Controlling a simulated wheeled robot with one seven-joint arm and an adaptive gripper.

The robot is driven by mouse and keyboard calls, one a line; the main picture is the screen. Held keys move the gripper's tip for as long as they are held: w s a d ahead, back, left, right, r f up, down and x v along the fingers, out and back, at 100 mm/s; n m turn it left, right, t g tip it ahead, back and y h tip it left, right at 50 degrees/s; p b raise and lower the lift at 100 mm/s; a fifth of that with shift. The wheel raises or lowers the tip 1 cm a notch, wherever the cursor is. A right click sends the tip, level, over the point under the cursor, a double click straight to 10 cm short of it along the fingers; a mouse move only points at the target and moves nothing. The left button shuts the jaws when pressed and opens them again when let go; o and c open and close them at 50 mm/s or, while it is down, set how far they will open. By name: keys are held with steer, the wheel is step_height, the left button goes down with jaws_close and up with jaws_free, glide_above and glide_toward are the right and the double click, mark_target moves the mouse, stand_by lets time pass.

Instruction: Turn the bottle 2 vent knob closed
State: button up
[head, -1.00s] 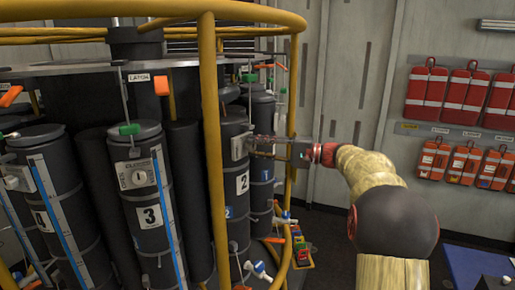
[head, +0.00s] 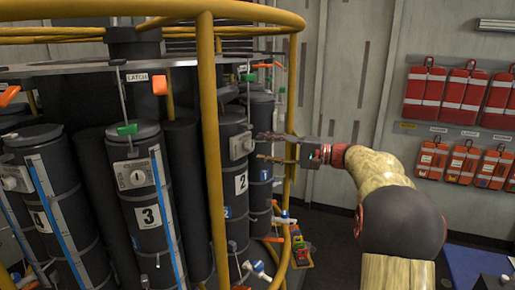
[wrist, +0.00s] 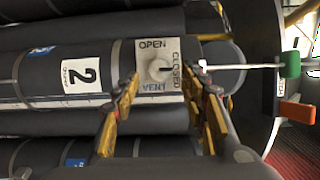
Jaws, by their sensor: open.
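Bottle 2 (head: 236,183) is a dark cylinder with a white "2" label, and it lies sideways across the wrist view (wrist: 35,82). Its light vent plate (wrist: 146,50) reads OPEN, CLOSED and VENT. The round pale vent knob (wrist: 158,69) has a dark pointer mark that points right, toward the word CLOSED. In the head view the plate (head: 241,146) faces my gripper (head: 262,147). My gripper is open and empty, with its fingers apart on either side of the knob in the wrist view (wrist: 163,80), standing back from it.
A yellow rail post (head: 213,150) stands left of bottle 2, and another (head: 291,110) is close by my gripper. Bottle 3 (head: 147,200) is to the left. A green-tipped lever (wrist: 289,64) and an orange latch handle (wrist: 296,112) are beyond the bottle's end.

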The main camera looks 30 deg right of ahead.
steer(key=v, duration=0.9)
steer(key=s+a+f+m+g+h, duration=0.1)
steer(key=s+f+m+g+h, duration=0.15)
steer(key=f, duration=0.65)
steer(key=s+f+m+g+h, duration=0.1)
steer(key=f+g+h, duration=0.15)
steer(key=f, duration=0.65)
steer(key=s+a+f+n+h+b, duration=0.2)
steer(key=s+a+f+n+b, duration=0.2)
steer(key=s+a, duration=0.4)
steer(key=s+a+f+n+g+h+b, duration=0.1)
steer(key=s+a+f+n+h+b, duration=0.2)
steer(key=s+a+f, duration=0.4)
steer(key=s+a+f+n+g+h+b, duration=0.1)
steer(key=s+a+f+n+b, duration=0.4)
steer(key=s+a, duration=0.6)
steer(key=shift+s+a+f+h+b, duration=0.15)
steer(key=shift+a+f+h+b, duration=0.15)
steer(key=shift+a+h+b, duration=0.55)
